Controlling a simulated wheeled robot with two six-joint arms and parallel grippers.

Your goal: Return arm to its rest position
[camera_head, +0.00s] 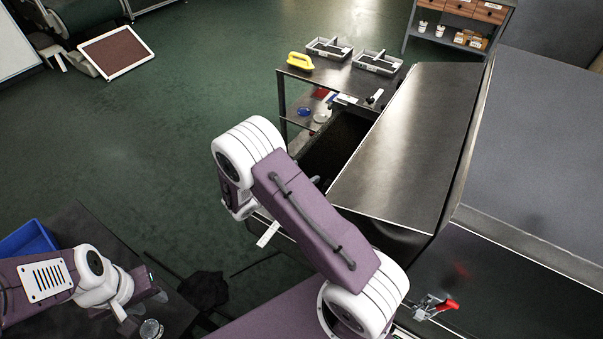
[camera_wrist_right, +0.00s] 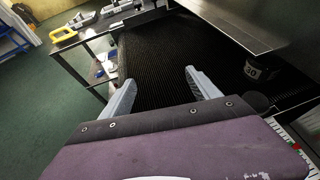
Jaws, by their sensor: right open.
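My right arm (camera_head: 310,220) rises across the middle of the head view, and its gripper is mostly hidden behind it there. In the right wrist view my right gripper (camera_wrist_right: 160,78) is open, its two grey fingers apart with nothing between them. A dark ribbed belt (camera_wrist_right: 155,55) lies beyond the fingers, inside the metal housing. My left arm (camera_head: 85,275) is low at the left of the head view, over a dark surface. Its gripper (camera_head: 143,308) is small and partly hidden, so its jaws are unclear.
A metal hood (camera_head: 410,140) stands close to the right arm's right. A cart (camera_head: 335,75) behind it carries grey trays and a yellow-handled tool (camera_head: 300,61). A blue bin (camera_head: 28,240) is near the left arm. A red-handled clamp (camera_head: 436,306) sits at lower right. Green floor is open at left.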

